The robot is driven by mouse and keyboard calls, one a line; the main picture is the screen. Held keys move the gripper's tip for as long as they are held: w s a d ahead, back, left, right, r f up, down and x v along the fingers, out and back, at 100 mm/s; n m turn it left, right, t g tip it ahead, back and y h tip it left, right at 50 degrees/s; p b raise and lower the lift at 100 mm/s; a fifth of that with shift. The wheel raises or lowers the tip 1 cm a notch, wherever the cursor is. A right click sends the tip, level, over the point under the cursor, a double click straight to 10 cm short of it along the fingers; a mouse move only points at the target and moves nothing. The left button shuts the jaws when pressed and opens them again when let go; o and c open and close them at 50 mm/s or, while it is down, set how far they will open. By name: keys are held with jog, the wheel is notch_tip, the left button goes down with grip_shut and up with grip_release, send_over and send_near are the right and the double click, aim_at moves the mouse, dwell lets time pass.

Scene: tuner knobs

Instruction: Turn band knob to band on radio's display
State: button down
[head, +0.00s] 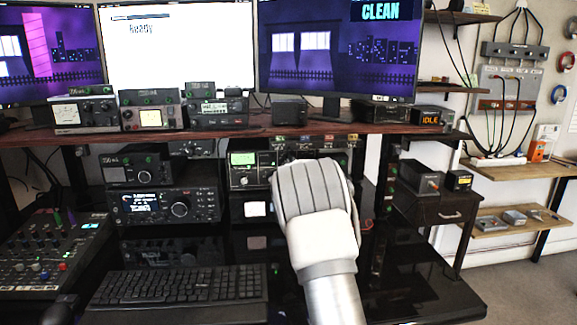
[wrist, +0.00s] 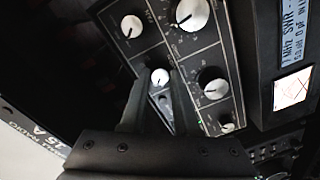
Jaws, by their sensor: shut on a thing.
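In the wrist view a dark tuner panel (wrist: 178,47) carries several knobs with pale caps. My gripper (wrist: 160,84) is shut on a small white-capped knob (wrist: 159,76), with one finger on each side. Its lettering is too small to read, so I cannot tell whether it is the band knob. In the head view my arm hides the gripper and the panel in front of it. The radio (head: 165,206) stands left of my arm with a lit display (head: 140,202); its band is unreadable there.
Larger knobs (wrist: 192,14) and (wrist: 214,83) sit close to my right finger. A blue-white screen reading "7 MHz SWR" (wrist: 297,35) is at the right. A keyboard (head: 170,285) and a mixer (head: 45,255) lie below left. The shelf (head: 250,131) runs above the arm.

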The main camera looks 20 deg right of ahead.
jog(key=c, duration=0.6)
grip_release()
jog(key=shift+c, duration=0.2)
jog(key=shift+s, duration=0.1)
jog(key=p+v, duration=0.1)
jog(key=v, duration=1.6)
jog(key=shift+s, duration=0.1)
